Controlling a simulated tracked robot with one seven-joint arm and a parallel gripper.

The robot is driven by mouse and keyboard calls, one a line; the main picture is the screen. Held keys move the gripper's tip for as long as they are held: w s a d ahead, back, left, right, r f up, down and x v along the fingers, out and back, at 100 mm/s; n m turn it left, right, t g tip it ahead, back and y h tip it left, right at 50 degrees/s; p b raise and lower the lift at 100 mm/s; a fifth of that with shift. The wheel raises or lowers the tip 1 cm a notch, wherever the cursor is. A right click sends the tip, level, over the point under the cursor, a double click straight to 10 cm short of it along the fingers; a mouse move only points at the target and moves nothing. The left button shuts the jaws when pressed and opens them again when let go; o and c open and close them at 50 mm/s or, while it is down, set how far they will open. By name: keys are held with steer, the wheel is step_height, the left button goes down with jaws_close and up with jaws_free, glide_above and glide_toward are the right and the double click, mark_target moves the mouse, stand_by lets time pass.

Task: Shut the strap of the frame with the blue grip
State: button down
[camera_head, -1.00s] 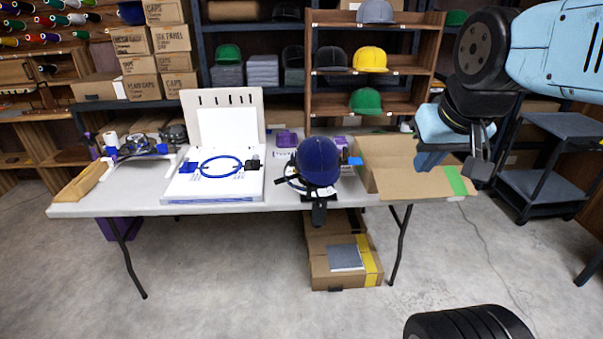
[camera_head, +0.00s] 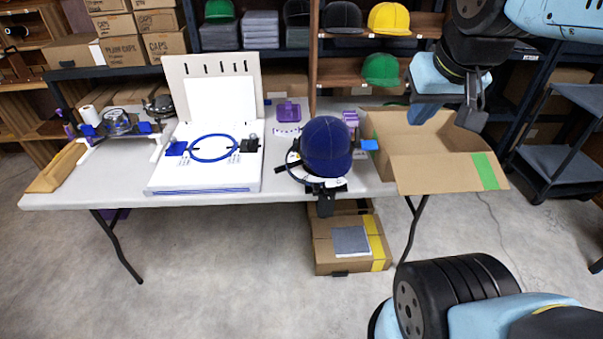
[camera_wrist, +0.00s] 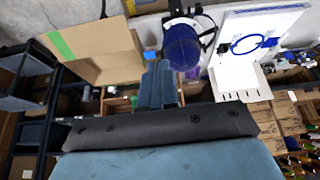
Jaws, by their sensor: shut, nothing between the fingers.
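A dark blue cap (camera_head: 326,146) sits on a round frame (camera_head: 296,172) near the table's front edge. A bright blue tab (camera_head: 369,145), which looks like the blue grip, sticks out at its right. A black strap-like piece (camera_head: 325,205) hangs below the cap over the table edge; I cannot tell whether its strap is closed. My gripper (camera_head: 421,114) is shut and empty, above the open cardboard box and right of the cap. In the wrist view my shut fingers (camera_wrist: 160,72) point toward the blue tab (camera_wrist: 150,55) and cap (camera_wrist: 182,48), apart from both.
The open cardboard box (camera_head: 440,172) takes up the table's right end. A white board (camera_head: 205,176) with a blue ring lies left of the cap. A fixture with blue parts (camera_head: 117,125) stands farther left. Shelves with caps (camera_head: 381,68) are behind; boxes (camera_head: 350,240) sit beneath the table.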

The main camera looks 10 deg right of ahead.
steer(key=w+a+f+n+g+h, duration=0.4)
steer(key=w+a+f+n+h, duration=0.1)
steer(key=w+a+f+n, duration=0.6)
steer(key=w+a+f+n+t+h, duration=0.15)
steer(key=a+f+n+h, duration=0.25)
steer(key=a+f+n, duration=1)
steer(key=w+d+f+m, duration=0.2)
steer(key=w+d+f, duration=0.2)
steer(key=d, duration=0.4)
steer(key=shift+f+m, duration=0.4)
steer(key=shift+f, duration=0.5)
